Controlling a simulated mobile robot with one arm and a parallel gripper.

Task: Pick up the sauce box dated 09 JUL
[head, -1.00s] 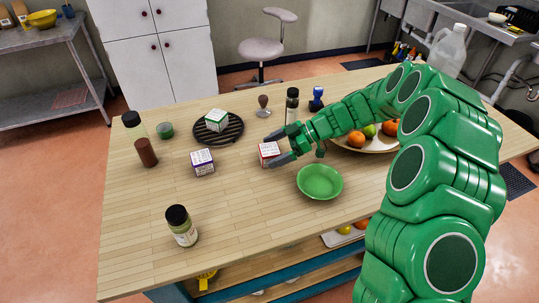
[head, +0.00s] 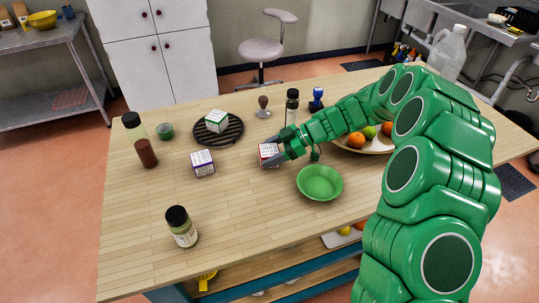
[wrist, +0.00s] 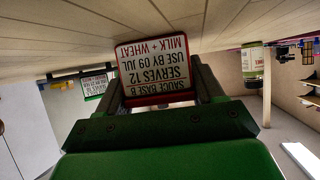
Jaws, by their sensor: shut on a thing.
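The red-edged sauce box (head: 267,151) is at the middle of the wooden table, left of the green bowl. In the wrist view, upside down, its white label (wrist: 153,62) reads "SAUCE BASE B, SERVES 12, USE BY 09 JUL, MILK + WHEAT". My gripper (head: 275,153) is shut on this box, with a finger on each side; the fingers hide part of it. I cannot tell any gap between box and table. A purple-edged box (head: 203,164) stands to the left. A green-edged box (head: 216,121) stands on a dark round trivet (head: 233,137).
A green bowl (head: 320,182) sits close below my gripper. A dark-capped bottle (head: 291,107) and a blue-handled stamp (head: 317,98) stand behind it. A fruit plate (head: 378,148) is at right. A jar (head: 181,228) stands front left. The table's left front is mostly clear.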

